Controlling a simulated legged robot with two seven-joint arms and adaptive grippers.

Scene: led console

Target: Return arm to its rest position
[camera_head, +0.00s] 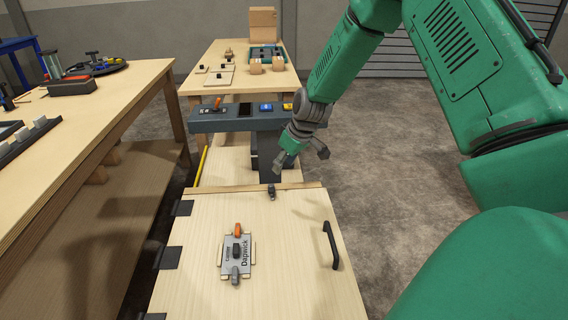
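My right arm (450,60), green, comes in from the right and reaches toward the middle of the view. Its gripper (301,159) hangs with its fingers spread, open and empty. It is above and beyond the far right edge of the wooden panel, in front of the dark grey console (214,123). The console carries an orange-tipped switch, a blue part and a yellow part, and the arm partly hides its right end. My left gripper is not in view.
The wooden panel (190,285) has hinges on its left, a black handle (331,245) and a metal toggle plate (237,252). A workbench (110,110) with tools stands left. Another table (215,54) stands behind the console. The floor right of the panel is clear.

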